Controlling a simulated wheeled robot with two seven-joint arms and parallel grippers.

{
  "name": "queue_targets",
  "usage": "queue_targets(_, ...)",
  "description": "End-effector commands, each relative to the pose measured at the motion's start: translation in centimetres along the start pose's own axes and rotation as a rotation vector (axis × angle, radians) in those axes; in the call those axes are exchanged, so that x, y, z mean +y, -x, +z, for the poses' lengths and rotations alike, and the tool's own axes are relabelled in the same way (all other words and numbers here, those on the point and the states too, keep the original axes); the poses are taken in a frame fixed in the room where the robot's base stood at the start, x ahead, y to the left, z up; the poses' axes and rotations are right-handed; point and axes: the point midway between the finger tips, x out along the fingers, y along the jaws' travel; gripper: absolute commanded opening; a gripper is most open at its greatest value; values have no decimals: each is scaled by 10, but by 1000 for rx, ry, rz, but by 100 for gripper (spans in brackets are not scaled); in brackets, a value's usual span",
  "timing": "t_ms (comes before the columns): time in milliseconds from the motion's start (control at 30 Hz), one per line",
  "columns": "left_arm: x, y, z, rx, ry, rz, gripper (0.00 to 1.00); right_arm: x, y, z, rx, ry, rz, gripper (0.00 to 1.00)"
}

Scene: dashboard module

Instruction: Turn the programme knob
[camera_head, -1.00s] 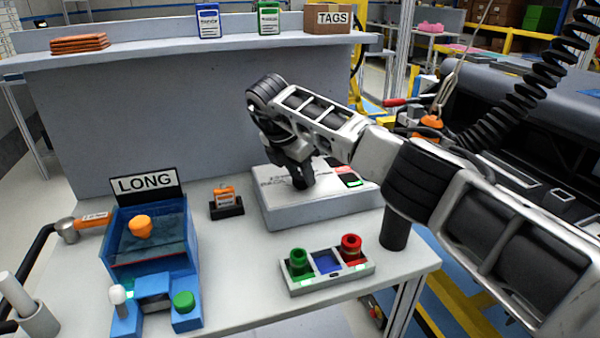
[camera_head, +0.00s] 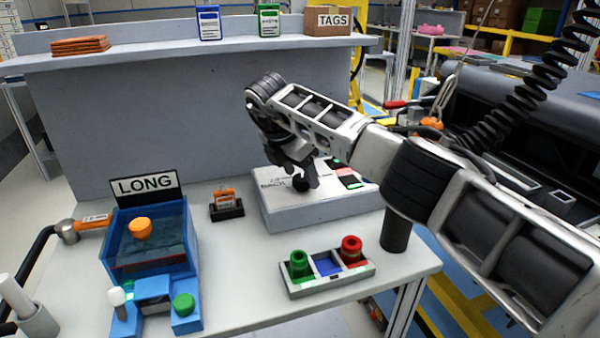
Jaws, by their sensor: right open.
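A white box (camera_head: 285,212) with printed text on its top lies near the middle of the table. A black round knob (camera_head: 300,184) sits on its top face, partly covered by my right gripper (camera_head: 301,177). The right gripper reaches down over the knob from above, its fingers apart. Whether a finger touches the knob I cannot tell. A dark panel (camera_head: 345,178) with small coloured patches is on the box's top right. My left gripper is not in view.
A tray (camera_head: 328,284) with green and red knobs lies in front of the box. A blue fixture (camera_head: 150,250) with a LONG sign (camera_head: 146,187) stands at left. A small orange item (camera_head: 225,197) in a black holder is beside the box. A black post (camera_head: 396,230) stands at right.

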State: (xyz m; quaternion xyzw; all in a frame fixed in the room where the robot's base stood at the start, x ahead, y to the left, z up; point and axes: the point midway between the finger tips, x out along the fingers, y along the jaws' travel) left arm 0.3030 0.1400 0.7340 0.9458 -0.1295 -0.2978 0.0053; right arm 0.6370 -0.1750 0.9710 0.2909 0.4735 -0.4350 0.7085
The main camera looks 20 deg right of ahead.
Motion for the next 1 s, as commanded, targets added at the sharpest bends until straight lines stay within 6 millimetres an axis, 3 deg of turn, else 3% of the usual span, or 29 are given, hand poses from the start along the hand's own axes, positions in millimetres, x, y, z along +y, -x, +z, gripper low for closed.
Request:
queue_targets(600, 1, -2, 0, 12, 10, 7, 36, 0, 132, 0, -3, 0, 3, 59)
queue_targets(800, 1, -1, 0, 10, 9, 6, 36, 0, 152, 0, -1, 1, 2, 59)
queue_targets(1000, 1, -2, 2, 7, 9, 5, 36, 0, 154, 0, 0, 1, 1, 59)
